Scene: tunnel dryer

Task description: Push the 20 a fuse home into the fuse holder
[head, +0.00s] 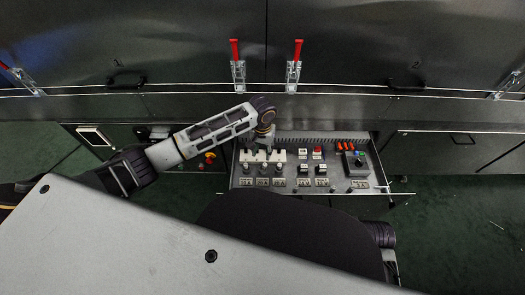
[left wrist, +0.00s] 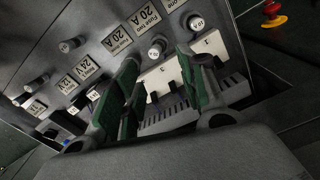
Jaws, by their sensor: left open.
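The control panel (head: 238,180) lies in front of me with a row of small round fuse fittings (head: 263,169) at its left, above white labels. In the left wrist view, two pale round caps, one (left wrist: 157,47) between my fingers and another (left wrist: 195,22) beyond them, sit near labels reading 20 A (left wrist: 120,38). I cannot tell which is the fuse or how deep it sits. My left gripper (head: 264,146) is over the panel's upper left; in the left wrist view its green-padded fingers (left wrist: 165,68) are apart, with nothing clearly held. My right gripper is not in view.
White switch blocks (head: 262,156) stand close behind the fittings, near my left fingers. Red and white buttons (head: 317,150), orange parts (head: 345,145) and a dark box with a knob (head: 357,163) fill the panel's right. A red-yellow emergency stop (head: 209,156) is at left.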

